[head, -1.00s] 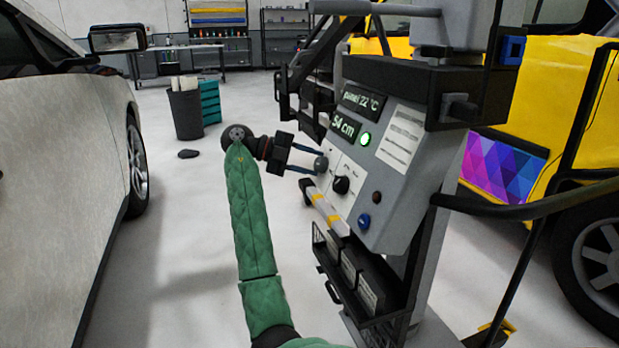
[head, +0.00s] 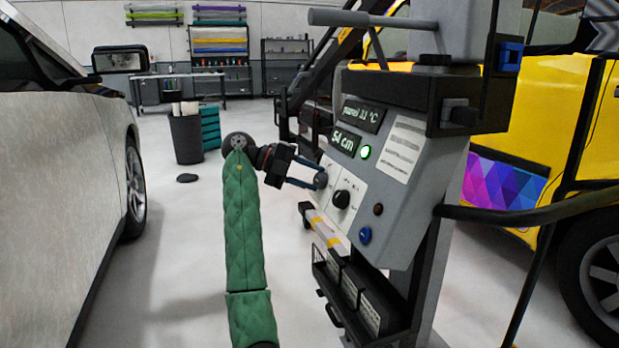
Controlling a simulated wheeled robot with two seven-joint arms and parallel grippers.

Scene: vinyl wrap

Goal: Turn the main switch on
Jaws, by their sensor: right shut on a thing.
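The grey control panel (head: 395,215) of an upright machine stands right of centre, its green lamp (head: 365,152) lit. A round grey switch knob (head: 321,180) is at the left edge of its white plate, with a black rotary knob (head: 342,199) to its right. Labels are too small to read, so I cannot tell which is the main switch. My right gripper (head: 316,179), on the green-sleeved arm, reaches in from the left and is shut on the grey knob. The fingertips partly hide it. My left gripper is not in view.
A brown button (head: 378,209) and a blue button (head: 365,235) sit lower on the panel, above a black rack (head: 345,290). A pale car (head: 60,190) is at left and a yellow vehicle (head: 545,110) at right. Open floor lies between car and machine.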

